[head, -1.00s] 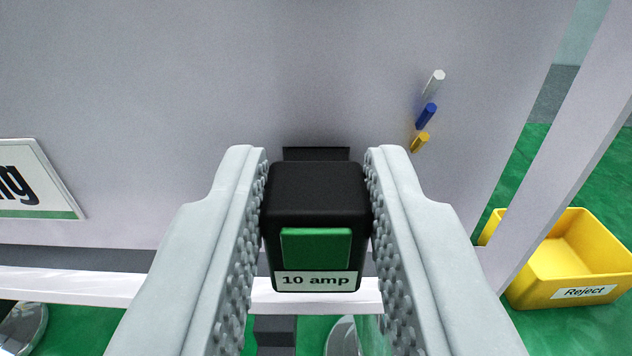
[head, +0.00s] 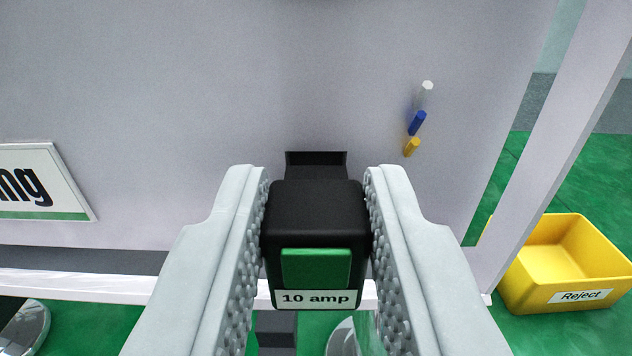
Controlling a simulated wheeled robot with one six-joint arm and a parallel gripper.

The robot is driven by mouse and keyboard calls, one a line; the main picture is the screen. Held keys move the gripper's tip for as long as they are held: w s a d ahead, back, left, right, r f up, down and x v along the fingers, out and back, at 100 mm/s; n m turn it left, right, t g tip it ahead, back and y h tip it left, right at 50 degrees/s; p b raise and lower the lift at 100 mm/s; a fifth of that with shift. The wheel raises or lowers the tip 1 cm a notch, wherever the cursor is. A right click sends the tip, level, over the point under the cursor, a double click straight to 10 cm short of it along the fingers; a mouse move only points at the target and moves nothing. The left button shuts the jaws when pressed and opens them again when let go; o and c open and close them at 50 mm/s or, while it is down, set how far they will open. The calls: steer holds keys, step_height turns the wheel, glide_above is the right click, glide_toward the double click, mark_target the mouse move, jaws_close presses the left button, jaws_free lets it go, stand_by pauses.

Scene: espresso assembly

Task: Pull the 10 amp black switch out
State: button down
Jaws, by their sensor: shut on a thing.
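The black switch (head: 316,215) has a green button and a white label reading "10 amp". My gripper (head: 316,205) is shut on it, with a finger pressed against each side. Behind the switch, a dark rectangular slot (head: 316,159) shows in the grey panel (head: 180,110). Its upper part is uncovered and looks empty; the switch hides its lower part. The switch appears to stand out in front of the panel. I cannot tell whether its back end is still inside the slot.
White, blue (head: 417,123) and yellow pegs stick out of the panel to the right. A sign ending in "ng" (head: 40,182) is on the left. A yellow bin (head: 570,262) labelled "Reject" stands at the right, past a white post (head: 555,150). Green floor shows below.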

steer(key=shift+s, duration=0.15)
steer(key=shift+s, duration=1.35)
steer(key=shift+s, duration=0.1)
steer(key=s, duration=0.2)
steer(key=shift+s, duration=0.4)
